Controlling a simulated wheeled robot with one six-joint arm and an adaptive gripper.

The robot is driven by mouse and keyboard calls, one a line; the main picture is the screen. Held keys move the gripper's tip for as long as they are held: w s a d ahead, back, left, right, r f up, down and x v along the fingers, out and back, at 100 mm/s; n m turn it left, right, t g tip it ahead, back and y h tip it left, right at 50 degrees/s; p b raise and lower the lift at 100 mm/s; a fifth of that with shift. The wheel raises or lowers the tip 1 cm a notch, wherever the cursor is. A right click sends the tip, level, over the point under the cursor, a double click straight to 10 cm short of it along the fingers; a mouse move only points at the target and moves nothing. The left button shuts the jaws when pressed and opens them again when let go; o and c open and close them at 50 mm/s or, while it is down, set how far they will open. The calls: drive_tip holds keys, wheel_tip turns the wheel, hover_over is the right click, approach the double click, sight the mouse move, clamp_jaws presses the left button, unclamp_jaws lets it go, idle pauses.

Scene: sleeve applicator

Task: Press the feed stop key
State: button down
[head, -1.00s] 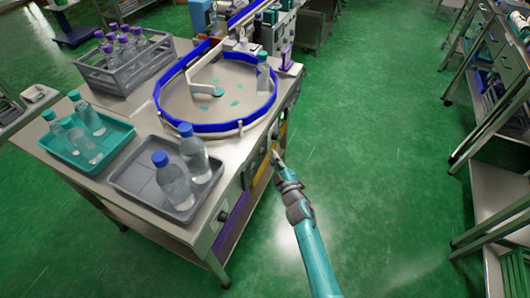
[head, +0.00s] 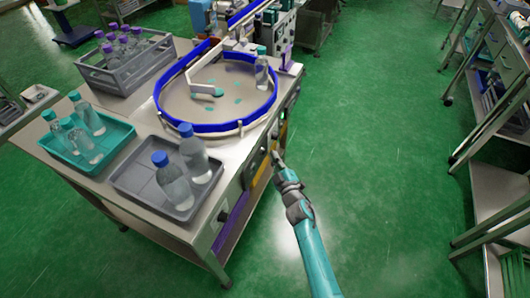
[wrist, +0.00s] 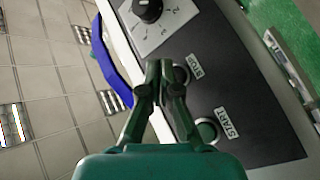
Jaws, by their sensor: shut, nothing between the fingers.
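The stop key (wrist: 183,76) is a round button beside a "STOP" label (wrist: 196,67) on the dark control panel (wrist: 240,90) in the wrist view. My gripper (wrist: 159,68) is shut and empty, its fingertips right at the stop key and partly covering it. I cannot tell whether the fingertips touch the key. A greenish start key (wrist: 208,129) sits beside its "START" label (wrist: 227,122), nearer the gripper's body. In the head view my gripper (head: 276,156) is at the side of the turntable bench; the keys are too small to make out there.
A black dial (wrist: 148,10) is on a white scale plate beyond the stop key. The round turntable (head: 220,105) with a blue rim carries a bottle (head: 262,70). A grey tray (head: 135,181) and a teal tray (head: 60,150) hold bottles. Green floor (head: 380,150) is free to the right.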

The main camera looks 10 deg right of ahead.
drive_tip(key=shift+w+a, duration=0.25)
drive_tip(key=shift+a, duration=0.1)
drive_tip(key=shift+w+a, duration=0.25)
drive_tip(key=shift+a, duration=0.05)
idle(0.9)
idle(0.4)
drive_tip(key=shift+s+d, duration=0.5)
drive_tip(key=shift+d, duration=0.15)
drive_tip(key=shift+s+d, duration=0.75)
drive_tip(key=shift+d, duration=0.3)
drive_tip(key=shift+s+d, duration=0.75)
drive_tip(key=shift+d, duration=0.25)
